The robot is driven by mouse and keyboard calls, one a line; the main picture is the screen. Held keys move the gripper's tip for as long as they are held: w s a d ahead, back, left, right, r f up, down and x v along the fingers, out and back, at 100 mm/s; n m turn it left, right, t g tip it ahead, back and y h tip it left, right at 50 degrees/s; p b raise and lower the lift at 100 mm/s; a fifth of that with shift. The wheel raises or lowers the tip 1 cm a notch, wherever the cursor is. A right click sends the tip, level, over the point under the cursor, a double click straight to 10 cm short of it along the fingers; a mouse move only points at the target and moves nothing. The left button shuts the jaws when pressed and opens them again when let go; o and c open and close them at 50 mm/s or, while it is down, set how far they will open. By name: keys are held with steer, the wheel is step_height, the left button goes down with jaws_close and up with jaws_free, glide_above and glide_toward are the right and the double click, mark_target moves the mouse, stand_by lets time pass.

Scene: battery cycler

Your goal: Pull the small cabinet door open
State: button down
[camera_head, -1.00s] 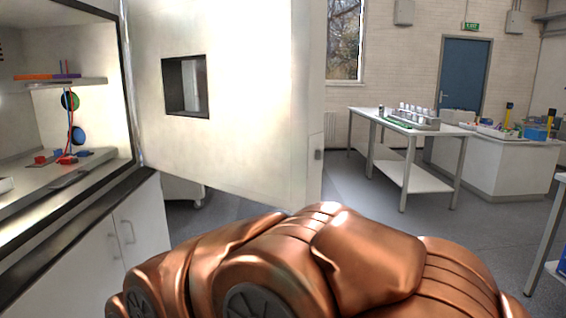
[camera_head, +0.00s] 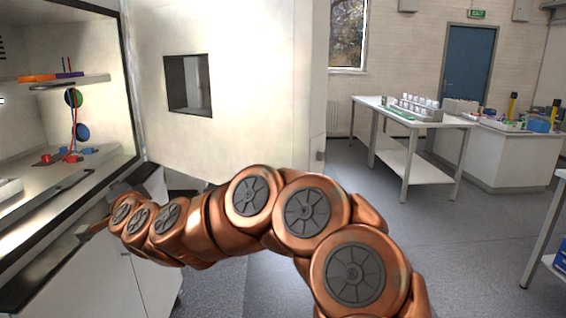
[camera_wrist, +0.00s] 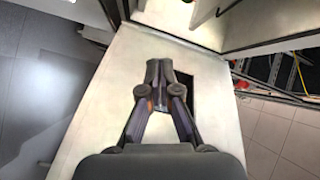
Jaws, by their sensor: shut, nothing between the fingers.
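The small cabinet is the white base unit with low doors (camera_head: 115,285) at the lower left of the head view. My arm hides much of its front, and only a bit of a handle shows. My gripper (camera_head: 84,234) is in front of the unit's upper edge, partly hidden by my own wrist. In the wrist view my gripper (camera_wrist: 158,68) is shut and empty, its tips together over a white panel (camera_wrist: 120,75).
A large white door panel (camera_head: 250,90) with a square window (camera_head: 188,85) stands open behind my arm. The open chamber (camera_head: 40,130) at left holds coloured parts and cables. A white bench (camera_head: 375,105) stands at back right. Grey floor (camera_head: 450,240) is clear at right.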

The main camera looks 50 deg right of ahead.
steer(key=d+r+m+g+h, duration=0.1)
steer(key=d+m+h, duration=0.4)
steer(key=d, duration=0.5)
steer(key=m+g+h+p, duration=0.4)
steer(key=m+g+h, duration=0.5)
steer(key=m+g, duration=0.55)
glide_toward(295, 163)
steer(key=shift+g, duration=0.35)
steer(key=d+p, duration=0.2)
steer(key=d, duration=0.1)
steer(key=d+p, duration=0.1)
steer(key=d, duration=0.3)
steer(key=shift+w+r+p, duration=0.1)
steer(key=shift+w+p, duration=0.1)
steer(key=shift+p, duration=0.15)
steer(key=shift+d+n, duration=0.1)
steer(key=shift+n, duration=0.15)
